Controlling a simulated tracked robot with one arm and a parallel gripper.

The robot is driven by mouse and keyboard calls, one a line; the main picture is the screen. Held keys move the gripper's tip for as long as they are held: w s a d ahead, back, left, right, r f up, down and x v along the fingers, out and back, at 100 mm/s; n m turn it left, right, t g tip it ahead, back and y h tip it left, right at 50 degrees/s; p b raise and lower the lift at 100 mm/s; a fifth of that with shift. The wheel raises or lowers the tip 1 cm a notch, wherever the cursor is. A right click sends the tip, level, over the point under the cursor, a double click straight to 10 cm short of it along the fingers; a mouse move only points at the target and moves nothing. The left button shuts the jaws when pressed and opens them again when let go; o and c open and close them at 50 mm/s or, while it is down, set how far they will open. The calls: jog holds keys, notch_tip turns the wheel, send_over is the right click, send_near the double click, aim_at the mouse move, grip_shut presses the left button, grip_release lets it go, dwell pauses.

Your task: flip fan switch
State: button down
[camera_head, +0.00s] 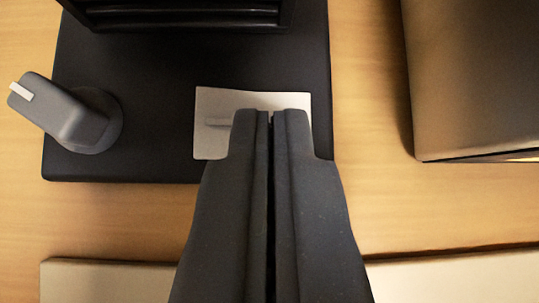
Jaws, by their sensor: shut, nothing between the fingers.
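A black base plate (160,135) lies on the wooden table. A light grey square plate (215,143) sits on it near its front right, with a small grey raised bar (218,122) at its left; it looks like the fan switch. A grey knob-like lever (72,112) with a white tip stands on the base's left side, tilted to the upper left. My gripper (271,114) is shut and empty. Its fingertips overlap the square plate in the picture and hide its middle and lower right. I cannot tell whether they touch it.
A black slatted housing (185,14) stands at the back of the base. A large brown box (470,80) is at the upper right. Pale flat strips (105,282) lie along the front. Bare wood (366,150) shows between the base and the box.

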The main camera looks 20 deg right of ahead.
jog(key=shift+r, duration=0.1)
jog(key=shift+d+r, duration=0.1)
jog(key=shift+r, duration=0.55)
notch_tip(320, 180, up, 3)
jog(key=shift+w+d+f+p, duration=0.15)
jog(key=shift+p, duration=0.2)
jog(key=d+v, duration=0.1)
jog(key=v, duration=0.8)
jog(key=shift+s, duration=0.35)
jog(key=shift+d, duration=0.1)
jog(key=s+a+r+m+t, duration=0.1)
jog(key=s+r+t, duration=0.15)
jog(key=r, duration=1.05)
jog(key=s+a+r+t, duration=0.15)
jog(key=s+r, duration=0.25)
jog(key=r, duration=1)
jog(key=s+a+r+t, duration=0.1)
jog(key=s+a+r, duration=0.1)
jog(key=s+r, duration=0.4)
jog(key=s+a+r+m+t, duration=0.1)
jog(key=s+a+r, duration=0.1)
jog(key=s+r, duration=0.4)
notch_tip(320, 180, up, 5)
jog(key=shift+s+f+h, duration=0.15)
jog(key=shift+s+h, duration=0.05)
jog(key=shift+h, duration=0.2)
